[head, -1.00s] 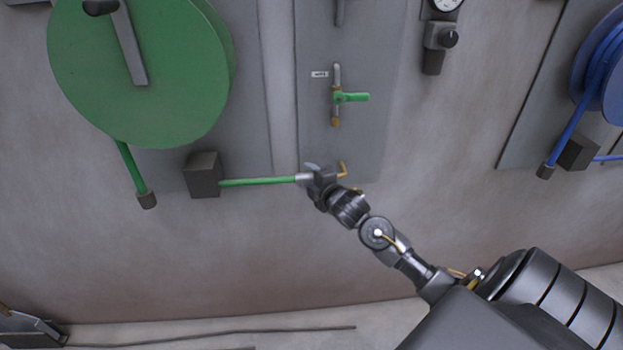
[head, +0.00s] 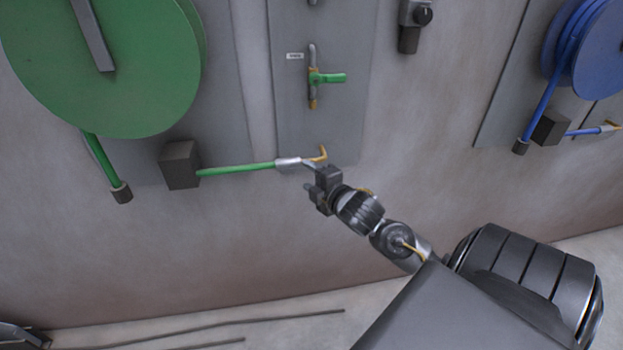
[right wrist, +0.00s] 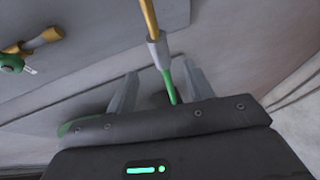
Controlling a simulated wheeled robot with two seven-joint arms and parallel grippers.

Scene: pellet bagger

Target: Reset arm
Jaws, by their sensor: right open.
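A green hose (head: 235,170) runs right from a dark block on the wall. It ends in a silver sleeve (head: 288,162) with a bent brass tip (head: 322,155). My right gripper (head: 309,178) is open and empty just below and right of the sleeve, seemingly clear of it. In the right wrist view, the sleeve (right wrist: 158,51) and hose (right wrist: 170,85) appear beyond and between the spread fingers (right wrist: 160,80). A dark grey part at the lower left corner of the head view may be my left arm; its jaws cannot be made out.
A large green reel (head: 110,75) and its block (head: 180,165) are on the wall to the left. A green-handled valve (head: 325,77) is above the gripper. A blue reel (head: 590,50) hangs at the right. Bare wall lies below the gripper.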

